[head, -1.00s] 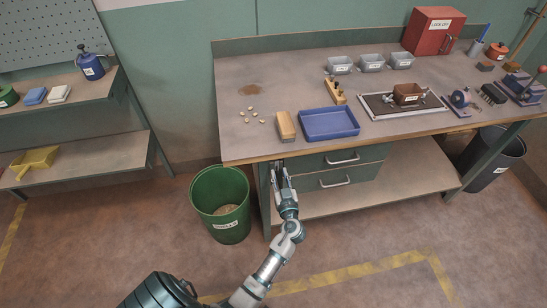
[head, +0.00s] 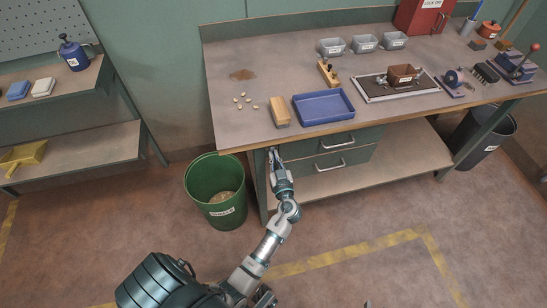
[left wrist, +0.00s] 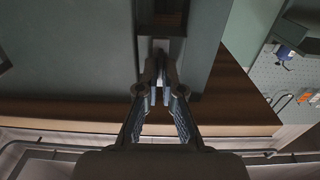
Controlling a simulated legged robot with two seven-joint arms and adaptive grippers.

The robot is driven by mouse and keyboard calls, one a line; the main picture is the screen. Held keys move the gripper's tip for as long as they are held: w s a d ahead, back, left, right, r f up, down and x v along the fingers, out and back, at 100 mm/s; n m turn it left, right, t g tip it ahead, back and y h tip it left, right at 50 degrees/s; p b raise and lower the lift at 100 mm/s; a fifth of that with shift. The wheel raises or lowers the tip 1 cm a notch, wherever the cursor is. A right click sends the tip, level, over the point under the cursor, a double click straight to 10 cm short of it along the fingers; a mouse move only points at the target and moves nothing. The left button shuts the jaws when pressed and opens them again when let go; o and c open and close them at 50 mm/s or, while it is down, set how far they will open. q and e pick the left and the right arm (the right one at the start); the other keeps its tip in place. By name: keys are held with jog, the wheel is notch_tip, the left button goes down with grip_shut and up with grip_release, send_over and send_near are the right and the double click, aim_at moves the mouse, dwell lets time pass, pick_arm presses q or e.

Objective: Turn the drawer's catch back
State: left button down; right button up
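The green upper drawer (head: 312,148) is closed under the bench top. My left gripper (head: 272,151) is at its left end, just below the bench edge, and hides the catch there in the head view. In the left wrist view the two fingers of the left gripper (left wrist: 160,66) are close together, with the small pale catch (left wrist: 160,45) between their tips, beside the drawer's edge. The fingers look shut on it. A small dark tip at the bottom edge of the head view may be my right gripper (head: 368,304); its fingers cannot be made out.
A green bin (head: 215,190) stands on the floor just left of my left forearm. A lower drawer (head: 330,165) sits below. On the bench top (head: 240,125) are a blue tray (head: 323,107), a wooden block (head: 280,111) and several small nuts. The floor in front is clear.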

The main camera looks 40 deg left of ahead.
pick_arm(q)
jog(key=shift+f, duration=0.15)
pick_arm(e)
jog(key=shift+w+d, duration=0.1)
jog(key=shift+d, duration=0.15)
pick_arm(q)
jog(key=shift+m, duration=0.4)
jog(key=shift+w+d+f+m+p, duration=0.15)
jog(key=shift+m+p, duration=0.45)
jog(key=shift+m, duration=2.3)
jog(key=shift+w+d+f+m+p, duration=0.1)
jog(key=shift+f+m+p, duration=0.35)
jog(key=shift+m, duration=2.45)
jog(key=shift+w+d+f+m+p, duration=0.1)
jog(key=shift+m+p, duration=0.65)
jog(key=shift+m, duration=2.15)
pick_arm(e)
jog(key=s+d+f+g+h, duration=0.1)
jog(key=s+d+f+g, duration=0.1)
jog(key=s, duration=0.4)
jog(key=s+d+f+g+h, duration=0.1)
jog(key=s+d+g, duration=0.1)
jog(key=s+g, duration=0.3)
jog(key=shift+s+f, duration=0.35)
pick_arm(q)
jog(key=c, duration=1.3)
grip_release()
jog(key=shift+c, duration=0.2)
jog(key=shift+w+r, duration=0.1)
